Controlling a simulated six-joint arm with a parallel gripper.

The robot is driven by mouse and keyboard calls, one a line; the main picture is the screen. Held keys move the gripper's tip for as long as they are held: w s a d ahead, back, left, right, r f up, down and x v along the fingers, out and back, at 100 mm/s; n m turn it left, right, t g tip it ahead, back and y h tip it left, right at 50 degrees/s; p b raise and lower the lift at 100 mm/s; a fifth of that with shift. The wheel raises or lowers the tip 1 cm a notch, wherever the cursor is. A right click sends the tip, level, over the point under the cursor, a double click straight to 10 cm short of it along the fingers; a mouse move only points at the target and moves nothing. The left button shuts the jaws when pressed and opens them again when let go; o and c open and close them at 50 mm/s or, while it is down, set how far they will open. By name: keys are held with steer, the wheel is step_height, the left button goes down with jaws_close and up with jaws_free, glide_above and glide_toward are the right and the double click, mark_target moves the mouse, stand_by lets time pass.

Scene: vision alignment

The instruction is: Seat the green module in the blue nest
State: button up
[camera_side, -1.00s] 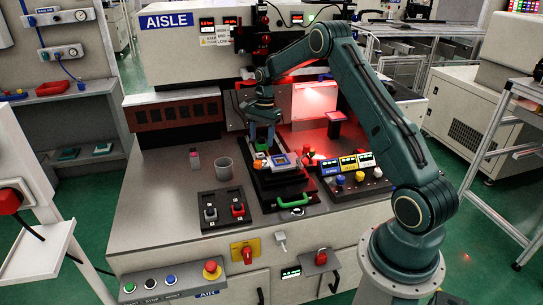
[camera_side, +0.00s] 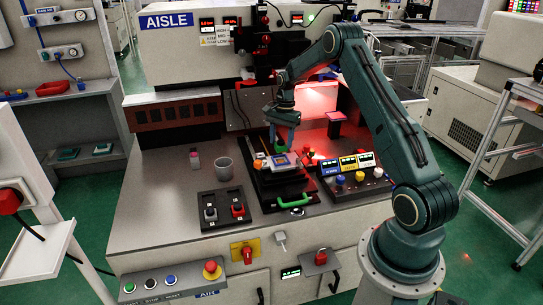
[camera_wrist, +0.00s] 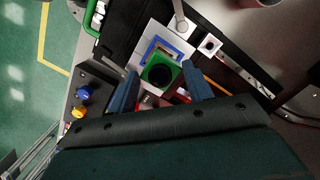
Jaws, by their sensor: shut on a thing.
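The green module (camera_wrist: 160,73) is a green square with a round black centre in the wrist view. My gripper (camera_wrist: 160,70) is shut on it, with one dark blue finger at each side. The blue nest (camera_wrist: 153,47) is a blue frame on a pale plate, partly hidden behind the module. In the side view, my gripper (camera_side: 282,143) holds the small green module (camera_side: 280,149) just above and behind the blue nest (camera_side: 282,161). The module looks offset from the nest, and the gap in height cannot be told.
A black fixture with a green handle (camera_side: 293,201) carries the nest. A grey cup (camera_side: 223,168) stands to the left. A panel of coloured knobs (camera_side: 358,178) lies to the right, and a switch box (camera_side: 224,209) at front left. The bench's left side is mostly clear.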

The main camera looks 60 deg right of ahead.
mark_target(281, 148)
steer(key=shift+f, duration=0.2)
steer(key=shift+f, duration=2)
steer(key=shift+f, duration=0.1)
steer(key=o, duration=1.1)
steer(key=shift+c, duration=0.2)
steer(key=shift+r, duration=0.2)
step_height(281, 148, up, 13)
steer(key=d, duration=0.2)
steer(key=shift+r, duration=0.15)
